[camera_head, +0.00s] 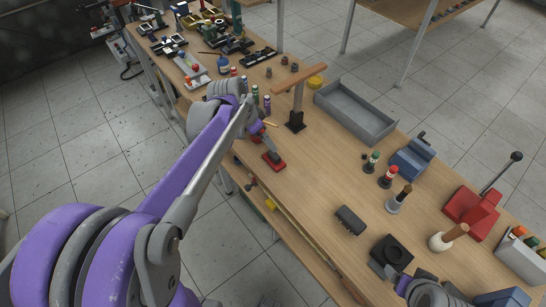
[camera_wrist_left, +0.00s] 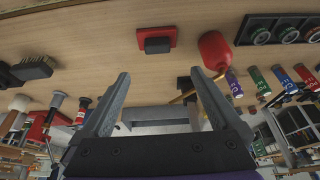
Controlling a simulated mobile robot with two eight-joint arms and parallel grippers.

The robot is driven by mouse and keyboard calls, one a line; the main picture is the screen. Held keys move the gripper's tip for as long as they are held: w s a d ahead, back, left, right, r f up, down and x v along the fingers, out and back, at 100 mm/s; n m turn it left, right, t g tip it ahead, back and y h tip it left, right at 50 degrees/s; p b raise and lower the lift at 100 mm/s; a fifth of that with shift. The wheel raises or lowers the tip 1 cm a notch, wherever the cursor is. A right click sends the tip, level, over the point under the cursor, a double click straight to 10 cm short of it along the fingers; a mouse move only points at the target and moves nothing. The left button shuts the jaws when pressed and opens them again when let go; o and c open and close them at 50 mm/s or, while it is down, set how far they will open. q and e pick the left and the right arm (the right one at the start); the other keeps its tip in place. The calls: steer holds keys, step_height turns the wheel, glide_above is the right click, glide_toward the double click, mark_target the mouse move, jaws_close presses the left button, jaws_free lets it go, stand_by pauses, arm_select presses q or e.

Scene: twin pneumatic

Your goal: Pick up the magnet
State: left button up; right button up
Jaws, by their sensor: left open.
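A small red square plate with a dark block on it, possibly the magnet, lies on the wooden table in the head view (camera_head: 273,159). It also shows in the left wrist view (camera_wrist_left: 157,39), beyond and between my fingertips. I cannot tell for certain which object is the magnet. My left gripper (camera_head: 258,130) is above the table, just behind the red plate; in the left wrist view (camera_wrist_left: 161,76) its two fingers are apart with nothing between them. My right arm (camera_head: 425,291) shows at the bottom right beside a black ringed object (camera_head: 392,252); its fingers are not clear.
Several small coloured cylinders (camera_head: 255,95) stand near my left arm. A grey tray (camera_head: 356,112), a dark block (camera_head: 350,220) and a red lever device (camera_head: 472,214) are further right. The table centre is clear.

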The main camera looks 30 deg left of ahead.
arm_select(q)
glide_above(274, 155)
steer(key=s+a, duration=0.1)
step_height(274, 155, down, 4)
steer(key=shift+s+a+f, duration=0.1)
steer(key=shift+s+f, duration=0.05)
steer(key=shift+f, duration=0.65)
steer(key=x, duration=0.5)
steer(key=shift+s+f+b, duration=0.2)
steer(key=shift+s+b, duration=0.1)
steer(key=shift+s, duration=0.05)
arm_select(e)
steer(key=shift+s+d+f, duration=0.2)
steer(key=shift+d+f, duration=0.1)
steer(key=shift+f, duration=0.05)
arm_select(q)
steer(key=shift+r, duration=0.1)
jaws_close()
